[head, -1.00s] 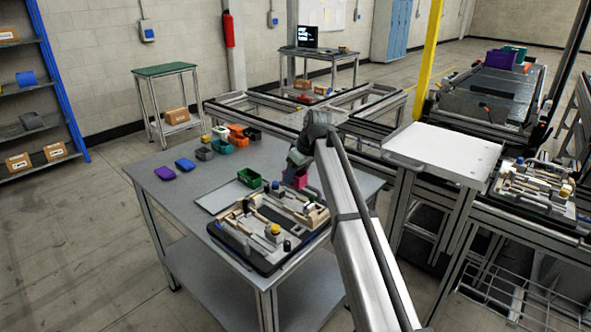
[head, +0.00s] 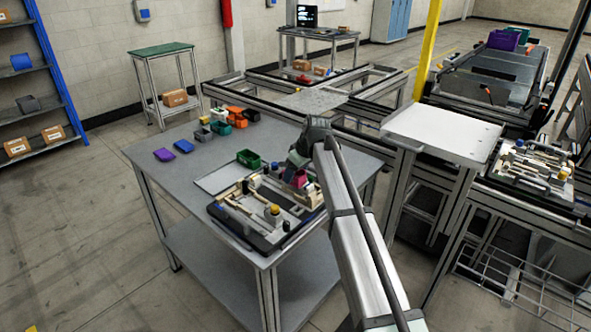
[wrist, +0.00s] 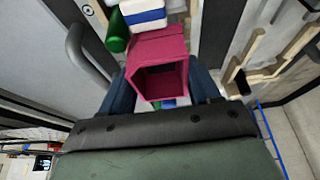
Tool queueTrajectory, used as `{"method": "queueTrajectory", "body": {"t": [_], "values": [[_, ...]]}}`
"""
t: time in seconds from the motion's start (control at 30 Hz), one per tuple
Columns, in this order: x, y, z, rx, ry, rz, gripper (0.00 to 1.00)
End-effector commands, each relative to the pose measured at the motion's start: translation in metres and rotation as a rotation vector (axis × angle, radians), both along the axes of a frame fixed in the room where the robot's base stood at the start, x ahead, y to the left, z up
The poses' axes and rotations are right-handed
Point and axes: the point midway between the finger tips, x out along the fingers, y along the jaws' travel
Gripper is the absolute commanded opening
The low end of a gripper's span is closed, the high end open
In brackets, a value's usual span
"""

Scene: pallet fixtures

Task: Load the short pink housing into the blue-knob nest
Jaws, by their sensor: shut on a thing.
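The short pink housing (head: 299,179) is held in my gripper (head: 301,171) at the far right part of the fixture pallet (head: 238,227). In the wrist view, the housing (wrist: 160,48) sits tilted between the two dark blue fingers of my gripper (wrist: 162,82), its open hollow end facing the camera. A small blue knob (head: 276,168) shows on the pallet's far side, left of the housing. In the wrist view, a white block with a blue band (wrist: 144,14) and a green cylinder (wrist: 117,32) lie just beyond the housing. Whether the housing touches the nest is hidden.
A yellow knob (head: 273,209) stands on the pallet's near side. A green bin (head: 249,158) stands behind the pallet. Purple (head: 164,154) and blue (head: 184,146) pieces lie at the table's left, with several small bins at the back. The table's left front is clear.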

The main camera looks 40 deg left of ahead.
Motion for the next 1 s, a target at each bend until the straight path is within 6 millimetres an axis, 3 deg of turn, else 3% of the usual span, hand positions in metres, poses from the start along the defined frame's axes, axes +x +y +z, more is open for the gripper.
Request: {"method": "queueTrajectory", "body": {"t": [1.0], "values": [[0.0,0.0,-0.014,0.0,0.0,0.0,0.29]]}}
